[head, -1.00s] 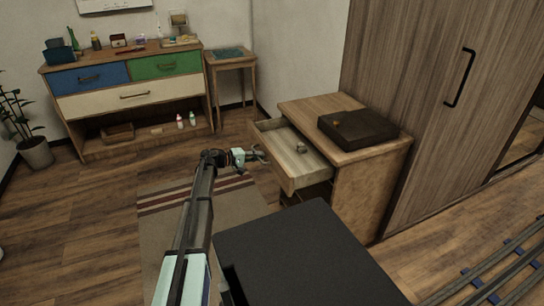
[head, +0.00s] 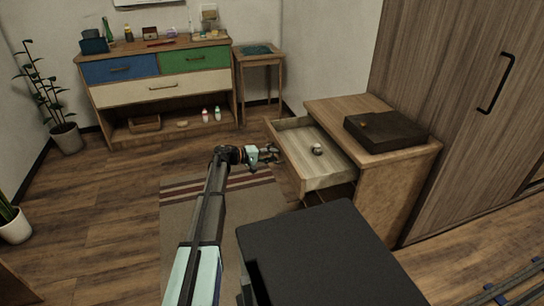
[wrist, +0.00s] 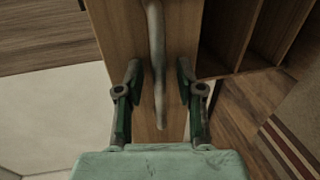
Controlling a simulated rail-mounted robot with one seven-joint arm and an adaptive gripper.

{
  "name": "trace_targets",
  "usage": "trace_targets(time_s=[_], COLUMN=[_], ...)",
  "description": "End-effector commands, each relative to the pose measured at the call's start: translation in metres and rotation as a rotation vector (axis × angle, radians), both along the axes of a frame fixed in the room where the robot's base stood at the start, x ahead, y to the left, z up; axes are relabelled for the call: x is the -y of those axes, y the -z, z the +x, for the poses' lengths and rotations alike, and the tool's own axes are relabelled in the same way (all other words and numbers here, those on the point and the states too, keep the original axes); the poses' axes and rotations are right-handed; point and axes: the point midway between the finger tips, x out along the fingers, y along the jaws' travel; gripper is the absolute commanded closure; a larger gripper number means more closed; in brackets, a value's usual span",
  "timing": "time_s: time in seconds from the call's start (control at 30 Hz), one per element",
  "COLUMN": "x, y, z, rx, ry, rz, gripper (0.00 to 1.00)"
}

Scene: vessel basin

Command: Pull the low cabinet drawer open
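The low cabinet (head: 385,185) is wooden and stands right of centre in the head view. Its top drawer (head: 330,182) is pulled well out to the left, with a pale interior and a small roundish object (head: 317,149) inside. My gripper (head: 272,153) is at the drawer's front face. In the wrist view, the grey bar handle (wrist: 156,60) runs down the wooden drawer front (wrist: 175,95). My gripper's two fingers (wrist: 158,85) stand apart on either side of the handle, with gaps between. The handle is hidden in the head view.
A dark box (head: 385,132) lies on the cabinet top. A tall wardrobe (head: 445,100) stands behind at right. A dresser (head: 160,88), side table (head: 258,58) and potted plant (head: 66,138) stand at the back. A striped rug (head: 185,215) covers floor left of the cabinet.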

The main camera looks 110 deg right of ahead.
Motion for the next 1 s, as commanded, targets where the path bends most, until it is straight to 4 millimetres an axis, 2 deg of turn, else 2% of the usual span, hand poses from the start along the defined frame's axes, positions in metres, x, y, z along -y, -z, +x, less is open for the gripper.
trace_targets(time_s=[0.23, 0.37, 0.8, 1.0], x=[0.0, 0.0, 0.002, 0.002], y=[-0.001, -0.003, -0.019, -0.023], z=[0.002, 0.013, 0.09, 0.112], rx=[-0.001, -0.001, -0.001, 0.0], ry=[-0.001, -0.002, -0.003, -0.001], rz=[0.0, 0.0, -0.001, 0.0], gripper=[0.63, 0.63, 0.63, 0.63])
